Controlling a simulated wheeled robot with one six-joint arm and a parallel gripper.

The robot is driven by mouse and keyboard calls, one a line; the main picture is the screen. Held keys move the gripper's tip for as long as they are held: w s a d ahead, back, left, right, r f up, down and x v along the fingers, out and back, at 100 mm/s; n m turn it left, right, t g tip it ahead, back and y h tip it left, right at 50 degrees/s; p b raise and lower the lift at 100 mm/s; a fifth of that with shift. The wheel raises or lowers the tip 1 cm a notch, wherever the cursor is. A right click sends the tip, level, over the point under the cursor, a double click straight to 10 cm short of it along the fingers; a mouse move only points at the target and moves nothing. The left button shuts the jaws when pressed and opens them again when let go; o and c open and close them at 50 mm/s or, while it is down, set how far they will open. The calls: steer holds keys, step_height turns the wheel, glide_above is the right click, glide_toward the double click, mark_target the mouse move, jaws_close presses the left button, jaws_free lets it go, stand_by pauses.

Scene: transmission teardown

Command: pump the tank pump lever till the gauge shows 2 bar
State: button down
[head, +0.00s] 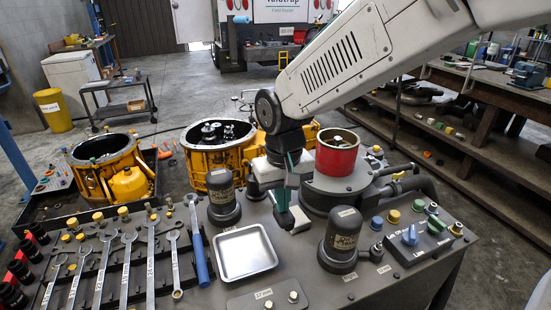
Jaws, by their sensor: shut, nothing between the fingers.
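My gripper (286,205) hangs from the white arm above the grey bench, left of the grey tank-like housing (338,186) with a red cylinder (337,157) on top. Its fingers look shut and hold nothing. The gripper and wrist cover part of the housing's left side. I cannot make out the pump lever for certain; it may be hidden behind the gripper or be one of the small parts beside the housing. No gauge dial can be read in this view, so the pressure cannot be told.
Two dark labelled canisters (222,196) (342,240) flank the gripper. An empty metal tray (245,252) and several wrenches (150,262) lie to the left. A panel with a blue knob (409,236) is at right. Yellow transmission housings (112,168) (217,150) stand behind.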

step_height(320, 180, down, 2)
steer(key=shift+f, duration=0.1)
steer(key=shift+r, duration=4)
steer(key=shift+f, duration=0.1)
steer(key=shift+r, duration=0.25)
step_height(320, 180, up, 6)
steer(key=shift+f, duration=0.1)
